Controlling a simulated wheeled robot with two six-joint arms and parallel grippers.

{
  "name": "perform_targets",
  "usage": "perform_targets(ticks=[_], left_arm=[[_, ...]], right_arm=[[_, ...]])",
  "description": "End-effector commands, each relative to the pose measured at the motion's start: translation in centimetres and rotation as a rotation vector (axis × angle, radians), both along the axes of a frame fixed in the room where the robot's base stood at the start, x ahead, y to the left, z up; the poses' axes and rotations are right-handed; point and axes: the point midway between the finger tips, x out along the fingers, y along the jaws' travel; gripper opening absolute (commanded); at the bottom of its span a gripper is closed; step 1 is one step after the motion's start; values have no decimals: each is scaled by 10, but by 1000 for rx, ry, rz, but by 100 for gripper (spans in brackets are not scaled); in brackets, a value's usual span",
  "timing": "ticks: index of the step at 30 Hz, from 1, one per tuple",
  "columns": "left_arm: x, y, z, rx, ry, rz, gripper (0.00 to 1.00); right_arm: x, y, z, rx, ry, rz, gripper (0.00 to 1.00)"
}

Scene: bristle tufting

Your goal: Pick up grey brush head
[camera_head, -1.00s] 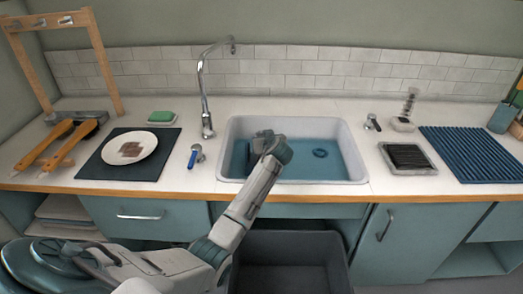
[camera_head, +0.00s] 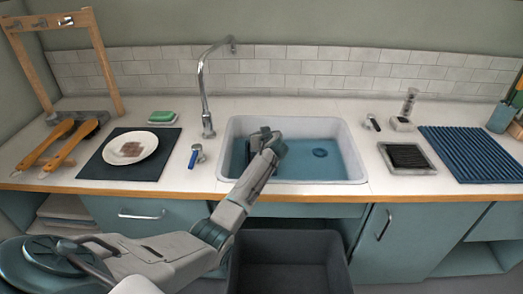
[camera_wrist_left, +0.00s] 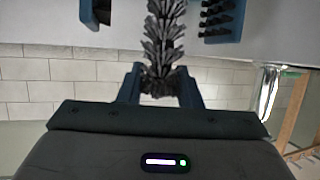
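In the left wrist view a grey, bristly brush head (camera_wrist_left: 165,40) runs from the top edge down between the two blue fingers of my left gripper (camera_wrist_left: 160,80). I cannot tell whether the fingers press on it. Two blue pieces with dark bristles, one at the left (camera_wrist_left: 88,12) and one at the right (camera_wrist_left: 217,18), show at the top. In the head view my left gripper (camera_head: 268,138) is over the left part of the sink (camera_head: 345,140); no brush head can be made out there. My right gripper is not in view.
A chrome tap (camera_head: 206,100) stands left of the sink. A plate (camera_head: 130,148) on a dark mat (camera_head: 95,168) and wooden-handled brushes (camera_head: 62,150) lie further left. A framed dark pad (camera_head: 407,155) and a blue ribbed mat (camera_head: 475,155) lie right. A dark bin (camera_head: 290,245) stands below.

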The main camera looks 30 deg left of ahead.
Motion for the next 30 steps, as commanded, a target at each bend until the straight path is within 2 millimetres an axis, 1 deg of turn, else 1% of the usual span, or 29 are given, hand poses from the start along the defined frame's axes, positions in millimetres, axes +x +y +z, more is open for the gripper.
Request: perform_targets(ticks=[1, 2, 11, 14, 17, 20, 21, 26, 30], left_arm=[[0, 0, 0, 0, 0, 0, 2], [0, 0, 0, 0, 0, 0, 0], [0, 0, 2, 1, -1, 0, 0], [0, 0, 7, 1, -4, 0, 0], [0, 0, 17, 0, -3, 1, 0], [0, 0, 33, 1, -5, 1, 0], [-2, -2, 36, 1, -2, -1, 0], [-24, -19, 36, 0, 0, -1, 0], [-48, -37, 39, -1, -1, -1, 0]], right_arm=[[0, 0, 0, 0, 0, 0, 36], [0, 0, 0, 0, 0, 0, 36], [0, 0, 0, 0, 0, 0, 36], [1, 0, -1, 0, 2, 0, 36], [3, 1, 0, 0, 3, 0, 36], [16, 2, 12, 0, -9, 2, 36], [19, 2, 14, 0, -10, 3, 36], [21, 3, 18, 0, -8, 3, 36], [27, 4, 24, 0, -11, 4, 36]])
